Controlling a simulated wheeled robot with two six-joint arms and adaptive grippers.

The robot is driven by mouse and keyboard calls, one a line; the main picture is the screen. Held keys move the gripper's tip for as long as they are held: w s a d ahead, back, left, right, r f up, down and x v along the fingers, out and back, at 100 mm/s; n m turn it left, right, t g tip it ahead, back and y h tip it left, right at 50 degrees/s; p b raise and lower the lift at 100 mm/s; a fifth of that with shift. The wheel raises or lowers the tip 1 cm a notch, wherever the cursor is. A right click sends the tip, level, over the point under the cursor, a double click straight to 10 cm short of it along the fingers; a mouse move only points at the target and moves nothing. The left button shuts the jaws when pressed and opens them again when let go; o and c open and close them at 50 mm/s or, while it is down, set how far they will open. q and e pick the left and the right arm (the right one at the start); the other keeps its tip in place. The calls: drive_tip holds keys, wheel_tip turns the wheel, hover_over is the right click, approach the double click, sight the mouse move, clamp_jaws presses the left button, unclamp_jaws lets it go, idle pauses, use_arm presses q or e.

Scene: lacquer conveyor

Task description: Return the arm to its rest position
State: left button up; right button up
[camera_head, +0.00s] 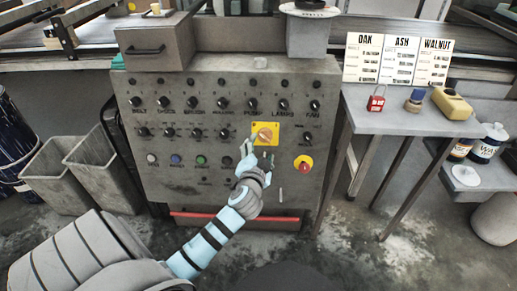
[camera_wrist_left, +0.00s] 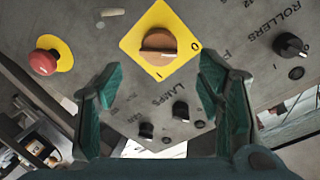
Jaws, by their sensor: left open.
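My left gripper (camera_head: 257,160) reaches up in front of the grey control panel (camera_head: 225,180) in the head view. In the left wrist view its two green fingers (camera_wrist_left: 165,110) are spread apart with nothing between them. The orange rotary switch (camera_head: 265,136) on its yellow plate is just beyond the fingertips; it also shows in the left wrist view (camera_wrist_left: 158,46), with its handle lying across between the marks 0 and I. I cannot tell from the head view how close the fingers are to the panel. My right gripper is not in view.
A red emergency button (camera_head: 304,164) on yellow sits right of the gripper. Rows of black knobs (camera_head: 195,103) cover the panel. A side table (camera_head: 400,118) at right holds a red padlock (camera_head: 376,100) and a yellow object (camera_head: 452,103). Grey bins (camera_head: 95,165) stand at left.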

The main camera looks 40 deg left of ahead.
use_arm(q)
drive_tip(key=v, duration=0.5)
